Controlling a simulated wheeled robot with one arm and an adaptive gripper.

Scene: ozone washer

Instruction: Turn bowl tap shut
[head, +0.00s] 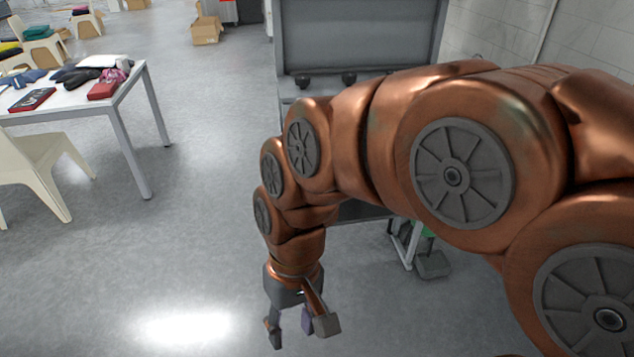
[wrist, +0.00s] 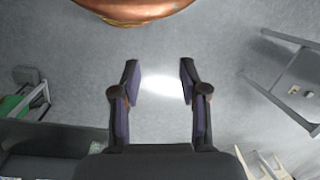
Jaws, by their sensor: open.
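I cannot make out a bowl tap for certain in either view. A large grey machine (head: 360,35) stands at the top centre of the head view. Two small dark fittings, one on the left (head: 303,81) and one on the right (head: 348,79), show at its lower edge; I cannot tell what they are. My arm hides much of what lies below and to the right. My gripper (head: 302,331) hangs over bare floor, well in front of the machine. In the wrist view its fingers (wrist: 160,80) are apart with only floor between them.
A white table (head: 75,103) with folded items and a cream chair (head: 42,165) stand at the left. A cardboard box (head: 206,31) is on the floor at the back. A metal frame with a grey foot (head: 432,265) stands below my arm. The centre-left floor is clear.

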